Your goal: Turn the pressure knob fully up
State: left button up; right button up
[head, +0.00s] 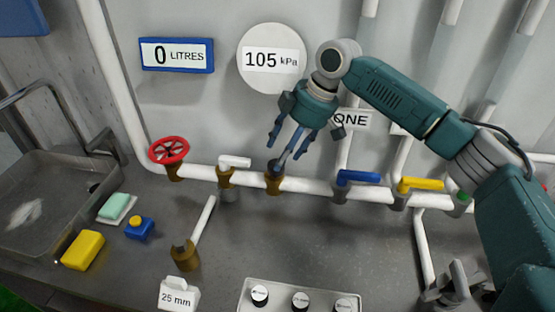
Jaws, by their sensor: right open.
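My right gripper (290,152) reaches down from the upper right, its blue fingers spread. It is open, with nothing seen held between the fingers. Its fingertips are just above and beside a brass fitting (273,185) with a dark top on the white pipe; I cannot tell whether they touch it. A panel (246,295) at the bottom edge carries three black-and-white knobs: left (259,296), middle (300,301) and right (345,305). Their labels are too small to read, so I cannot tell which is the pressure knob. A round gauge (271,59) reads 105 kPa.
The white pipe (315,187) crosses the wall, with a red wheel (169,150), a white lever (235,161), a blue lever (358,177) and a yellow lever (420,184). A sink (50,215), sponge (83,249) and "25 mm" block (178,295) are at left.

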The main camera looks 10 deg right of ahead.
aim_at(271, 164)
jog(key=shift+p+x, duration=0.4)
jog(key=shift+x, duration=1.95)
jog(key=shift+c, duration=0.2)
jog(key=shift+r, duration=0.1)
jog(key=c, duration=1)
